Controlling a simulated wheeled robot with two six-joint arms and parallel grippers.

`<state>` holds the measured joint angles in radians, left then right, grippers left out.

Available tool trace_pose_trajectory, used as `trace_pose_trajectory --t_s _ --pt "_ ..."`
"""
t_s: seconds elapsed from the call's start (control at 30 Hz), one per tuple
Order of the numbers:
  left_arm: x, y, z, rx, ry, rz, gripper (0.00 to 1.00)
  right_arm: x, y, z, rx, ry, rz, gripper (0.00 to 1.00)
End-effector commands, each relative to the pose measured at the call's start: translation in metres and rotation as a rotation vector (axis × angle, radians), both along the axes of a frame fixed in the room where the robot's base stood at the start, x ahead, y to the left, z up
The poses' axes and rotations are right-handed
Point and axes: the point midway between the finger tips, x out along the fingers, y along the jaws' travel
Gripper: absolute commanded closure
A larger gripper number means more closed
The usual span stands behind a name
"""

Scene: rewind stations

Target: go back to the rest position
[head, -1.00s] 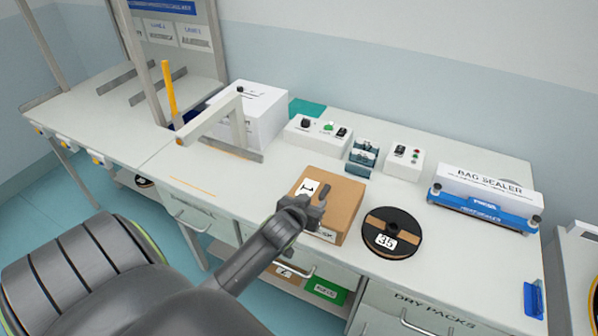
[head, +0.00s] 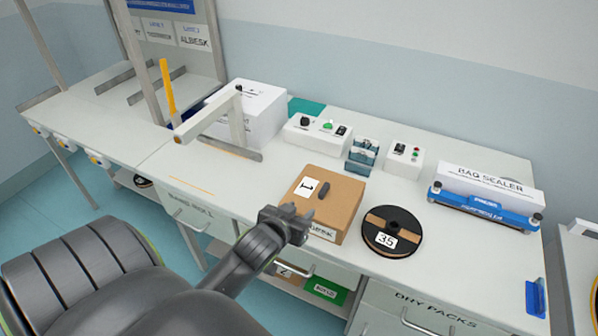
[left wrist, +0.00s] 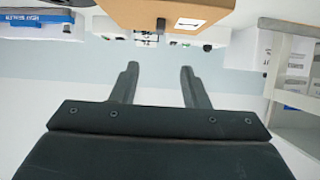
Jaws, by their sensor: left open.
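My left gripper (head: 298,225) is open and empty in front of the cardboard box on the bench. Its two dark fingers (left wrist: 158,84) stand apart in the left wrist view with nothing between them. The brown cardboard box (head: 336,193) has a white label and a small dark piece on its top. The box also shows at the top of the left wrist view (left wrist: 160,12), which looks upside down. My right gripper is not in view.
A black reel marked 35 (head: 392,231) lies right of the box. Behind stand a bag sealer (head: 486,195), small control boxes (head: 318,131) and a white box (head: 262,112). A grey angled arm frame (head: 210,118) stands at the left. Drawers lie below the bench edge.

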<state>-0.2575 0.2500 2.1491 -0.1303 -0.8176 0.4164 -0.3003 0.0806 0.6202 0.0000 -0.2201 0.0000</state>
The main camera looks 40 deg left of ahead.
Motion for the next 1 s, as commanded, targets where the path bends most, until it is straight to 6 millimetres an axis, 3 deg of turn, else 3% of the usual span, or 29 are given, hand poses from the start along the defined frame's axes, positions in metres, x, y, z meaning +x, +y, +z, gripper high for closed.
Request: trace_pose_trajectory --t_s 0.3,0.43,0.57,0.67,0.87,1.0 --pt "0.000 0.000 -0.002 0.000 0.003 0.000 0.59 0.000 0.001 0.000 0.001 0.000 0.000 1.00" --pt "0.000 0.003 -0.030 0.003 0.047 0.000 0.59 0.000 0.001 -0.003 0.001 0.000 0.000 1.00" --pt "-0.007 0.010 -0.095 0.007 0.150 -0.001 0.59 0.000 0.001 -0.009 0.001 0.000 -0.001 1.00" --pt "-0.021 0.014 -0.156 0.009 0.248 -0.006 0.59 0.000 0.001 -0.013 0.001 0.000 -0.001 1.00" --pt "-0.068 0.016 -0.266 0.005 0.430 -0.023 0.59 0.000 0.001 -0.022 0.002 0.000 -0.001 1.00" --pt "-0.114 0.013 -0.336 -0.002 0.554 -0.038 0.59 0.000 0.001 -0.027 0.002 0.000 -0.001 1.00"
